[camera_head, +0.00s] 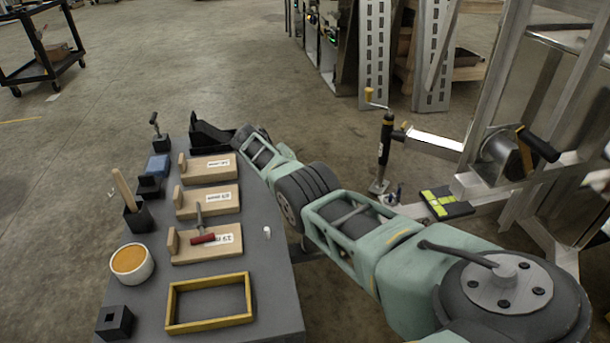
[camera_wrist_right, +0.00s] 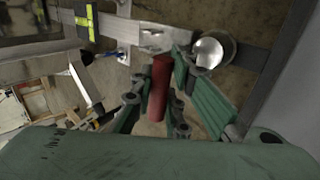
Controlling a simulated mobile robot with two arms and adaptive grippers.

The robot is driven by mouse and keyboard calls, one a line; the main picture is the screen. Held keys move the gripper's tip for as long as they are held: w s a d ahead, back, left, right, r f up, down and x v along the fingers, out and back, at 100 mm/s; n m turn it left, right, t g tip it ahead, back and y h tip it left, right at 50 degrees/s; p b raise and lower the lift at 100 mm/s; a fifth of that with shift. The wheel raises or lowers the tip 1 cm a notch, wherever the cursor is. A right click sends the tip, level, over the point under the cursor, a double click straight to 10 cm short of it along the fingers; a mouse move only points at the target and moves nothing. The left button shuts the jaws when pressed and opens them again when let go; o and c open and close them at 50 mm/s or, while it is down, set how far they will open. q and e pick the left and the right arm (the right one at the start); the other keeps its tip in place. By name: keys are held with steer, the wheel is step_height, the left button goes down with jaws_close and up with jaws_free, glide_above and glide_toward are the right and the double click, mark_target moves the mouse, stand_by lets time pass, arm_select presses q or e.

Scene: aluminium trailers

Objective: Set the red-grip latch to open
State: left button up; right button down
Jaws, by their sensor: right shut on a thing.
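In the right wrist view a red cylindrical grip (camera_wrist_right: 159,88) stands between the green fingers of my right gripper (camera_wrist_right: 160,72). The fingers are shut on it from both sides. A pale metal piece (camera_wrist_right: 165,40) lies at the far end of the grip; the join between them is unclear. I cannot tell from this view which position the latch is in. In the head view the red grip held by my gripper and the fingertips are hidden. My left gripper is in neither view.
A grey table (camera_head: 265,270) holds wooden blocks (camera_head: 205,202), a red-ended tool (camera_head: 203,239), a yellow frame (camera_head: 166,303) and a bowl (camera_head: 149,266). The aluminium trailer frame (camera_head: 515,60), jack (camera_head: 386,140) and winch (camera_head: 500,150) stand right.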

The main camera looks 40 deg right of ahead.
steer(key=shift+w+a+r, duration=0.1)
steer(key=shift+w+a, duration=0.2)
steer(key=shift+w, duration=0.05)
steer(key=c, duration=2)
jaws_free()
steer(key=o, duration=0.3)
steer(key=shift+w+a, duration=0.1)
steer(key=shift+a, duration=0.1)
steer(key=shift+d, duration=0.15)
steer(key=shift+s, duration=0.2)
steer(key=v, duration=0.7)
steer(key=shift+r, duration=0.15)
